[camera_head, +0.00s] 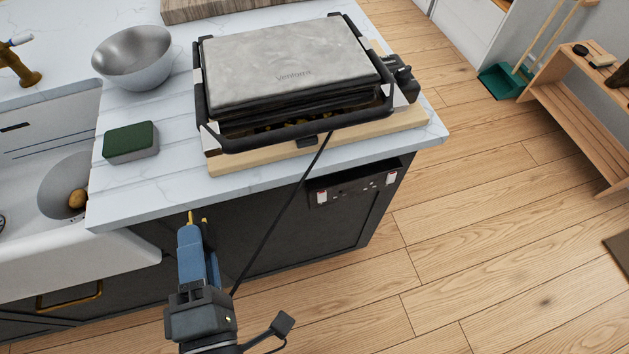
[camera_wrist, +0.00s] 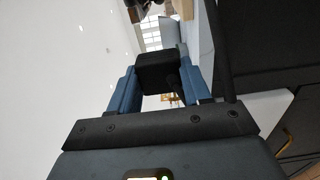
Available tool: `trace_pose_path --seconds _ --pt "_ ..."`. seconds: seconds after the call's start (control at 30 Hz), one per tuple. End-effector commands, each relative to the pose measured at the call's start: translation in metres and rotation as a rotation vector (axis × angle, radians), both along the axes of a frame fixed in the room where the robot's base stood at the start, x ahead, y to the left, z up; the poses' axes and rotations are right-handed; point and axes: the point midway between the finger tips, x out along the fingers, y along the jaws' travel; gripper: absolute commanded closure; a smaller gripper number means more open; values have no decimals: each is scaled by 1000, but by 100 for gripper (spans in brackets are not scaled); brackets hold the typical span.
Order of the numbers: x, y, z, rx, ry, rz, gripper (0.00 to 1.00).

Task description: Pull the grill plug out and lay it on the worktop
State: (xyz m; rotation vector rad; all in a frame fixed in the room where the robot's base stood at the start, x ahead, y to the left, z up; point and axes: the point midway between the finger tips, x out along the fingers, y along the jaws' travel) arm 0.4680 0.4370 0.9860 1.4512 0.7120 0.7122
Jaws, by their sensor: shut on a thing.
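The grill (camera_head: 290,65) stands with its lid down on a wooden board on the worktop (camera_head: 160,185). Its black cord (camera_head: 283,210) runs from the front over the worktop edge and down to my gripper (camera_head: 197,240). My gripper is in front of the cabinet, below the worktop edge. In the wrist view its blue fingers are shut on a black block, the grill plug (camera_wrist: 158,72). The socket panel (camera_head: 352,188) is on the dark cabinet to the right, apart from the gripper.
A green-topped sponge (camera_head: 131,142) and a metal bowl (camera_head: 134,59) sit left of the grill. The sink (camera_head: 65,185) is farther left. Bare worktop lies in front of the sponge and beside the board (camera_head: 233,164). The floor to the right is open, with a wooden rack (camera_head: 575,115) beyond.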

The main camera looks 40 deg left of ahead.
Motion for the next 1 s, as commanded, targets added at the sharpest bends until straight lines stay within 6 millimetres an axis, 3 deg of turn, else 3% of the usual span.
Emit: trace_pose_path --seconds 0.5,0.87,1.0 --pt "-26 20 0 1 1 0 100" --pt "-27 21 0 8 10 0 100" --pt "-27 21 0 84 108 0 100"
